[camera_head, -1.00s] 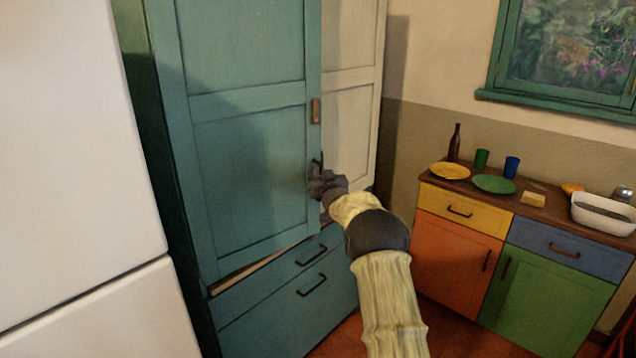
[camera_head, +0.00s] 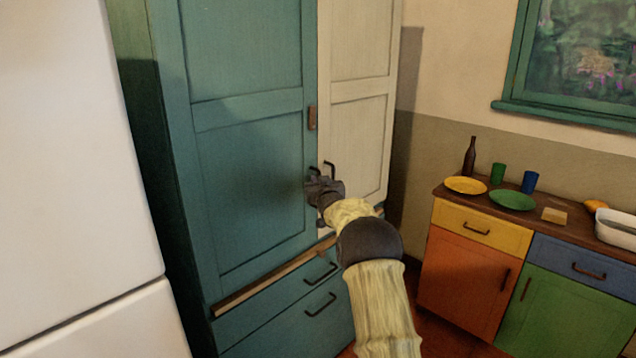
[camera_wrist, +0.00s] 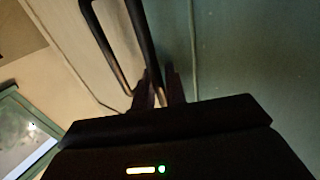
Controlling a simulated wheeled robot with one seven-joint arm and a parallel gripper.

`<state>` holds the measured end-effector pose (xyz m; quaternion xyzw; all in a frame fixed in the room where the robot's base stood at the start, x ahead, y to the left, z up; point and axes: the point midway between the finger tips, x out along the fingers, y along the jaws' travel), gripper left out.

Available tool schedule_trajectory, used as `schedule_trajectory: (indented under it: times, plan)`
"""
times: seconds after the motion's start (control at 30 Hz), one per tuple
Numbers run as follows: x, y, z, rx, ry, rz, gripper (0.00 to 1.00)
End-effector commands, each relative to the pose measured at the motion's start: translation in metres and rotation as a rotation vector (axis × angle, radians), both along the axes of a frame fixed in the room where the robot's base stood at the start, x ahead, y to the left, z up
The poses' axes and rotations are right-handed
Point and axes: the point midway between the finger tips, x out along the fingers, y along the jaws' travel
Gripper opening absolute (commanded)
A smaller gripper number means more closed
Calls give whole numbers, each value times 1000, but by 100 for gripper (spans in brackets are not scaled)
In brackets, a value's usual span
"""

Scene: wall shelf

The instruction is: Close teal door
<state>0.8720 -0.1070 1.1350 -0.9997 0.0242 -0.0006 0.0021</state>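The teal door (camera_head: 250,150) is the left door of a tall cabinet. It looks almost flush with the cream door (camera_head: 352,120) beside it; whether it is fully shut I cannot tell. My gripper (camera_head: 318,188) is at the teal door's handle, near its right edge. In the wrist view, the dark handle bar (camera_wrist: 143,45) runs down between my two close-set fingers (camera_wrist: 160,92), which appear shut on it. The cream door's handle (camera_wrist: 106,50) stands just left of it. The contact is dark and partly hidden.
Teal drawers (camera_head: 290,318) with dark handles lie below a wooden ledge (camera_head: 270,280). A white fridge-like unit (camera_head: 75,150) stands close at left. A low colourful cabinet (camera_head: 475,240) with plates, cups and a bottle stands at right.

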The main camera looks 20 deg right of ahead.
Motion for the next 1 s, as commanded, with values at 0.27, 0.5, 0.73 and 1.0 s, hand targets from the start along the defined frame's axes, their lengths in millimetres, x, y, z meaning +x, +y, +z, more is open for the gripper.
schedule_trajectory:
  times: [0.27, 0.5, 0.73, 1.0]
  plan:
    - [1, 6, 3, 0, -7, 8, 25]
    - [1, 8, 3, 0, -7, 11, 25]
    - [-8, 9, 2, 0, -5, 12, 25]
    - [-37, 6, 1, -1, -3, 7, 25]
